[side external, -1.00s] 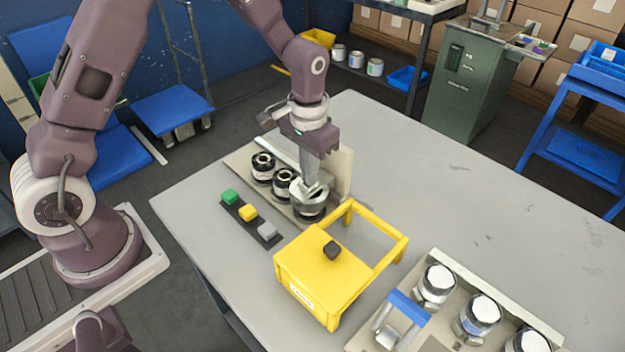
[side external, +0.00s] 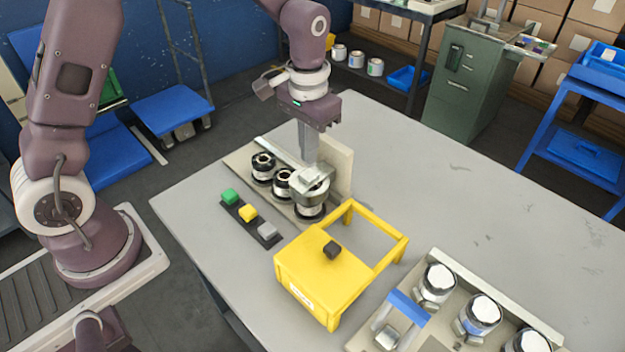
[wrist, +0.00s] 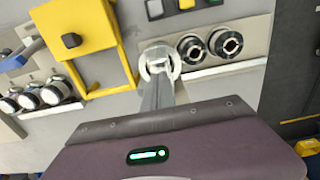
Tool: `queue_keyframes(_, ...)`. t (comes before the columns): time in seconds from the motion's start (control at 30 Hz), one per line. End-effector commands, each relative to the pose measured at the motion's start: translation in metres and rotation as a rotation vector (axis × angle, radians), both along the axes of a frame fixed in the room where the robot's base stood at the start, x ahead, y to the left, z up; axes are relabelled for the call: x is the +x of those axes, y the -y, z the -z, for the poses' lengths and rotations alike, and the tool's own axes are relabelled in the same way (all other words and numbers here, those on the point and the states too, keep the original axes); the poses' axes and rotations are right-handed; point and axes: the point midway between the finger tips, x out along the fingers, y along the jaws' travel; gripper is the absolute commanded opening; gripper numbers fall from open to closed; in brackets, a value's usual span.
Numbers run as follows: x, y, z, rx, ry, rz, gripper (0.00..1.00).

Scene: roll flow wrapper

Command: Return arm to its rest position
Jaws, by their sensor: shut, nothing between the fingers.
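My gripper (side external: 310,160) is shut and empty. It points down just above the roll with a metal cap (side external: 312,185) at the near end of a row of spindles on a light base plate. In the wrist view the shut fingers (wrist: 155,95) point towards that metal cap (wrist: 158,58); I cannot tell whether they touch it. Two dark spindles (side external: 263,166) with round bores stand beside it in the same row. The lower part of the capped roll stands on the plate.
A yellow guard frame (side external: 325,265) with a black knob stands close in front. A strip of green, yellow and grey buttons (side external: 249,213) lies left of it. The table's right side (side external: 480,190) is clear.

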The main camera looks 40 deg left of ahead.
Motion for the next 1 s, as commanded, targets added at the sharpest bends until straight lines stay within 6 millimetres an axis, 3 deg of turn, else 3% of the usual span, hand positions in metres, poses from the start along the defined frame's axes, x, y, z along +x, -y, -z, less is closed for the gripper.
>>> queue_keyframes(0.2, 0.0, 0.0, -0.021, 0.0, 0.001, 0.0, 0.0)
queue_keyframes(0.53, -0.001, 0.0, -0.027, 0.0, 0.004, 0.0, 0.0)
queue_keyframes(0.63, -0.014, -0.002, -0.055, -0.002, 0.05, 0.0, 0.0)
queue_keyframes(0.73, -0.051, -0.007, -0.104, -0.004, 0.139, -0.001, 0.0)
queue_keyframes(0.8, -0.088, -0.011, -0.135, -0.004, 0.21, -0.001, 0.0)
queue_keyframes(0.9, -0.142, -0.015, -0.161, -0.004, 0.314, -0.001, 0.0)
queue_keyframes(1.0, -0.189, -0.017, -0.168, -0.003, 0.4, -0.001, 0.0)
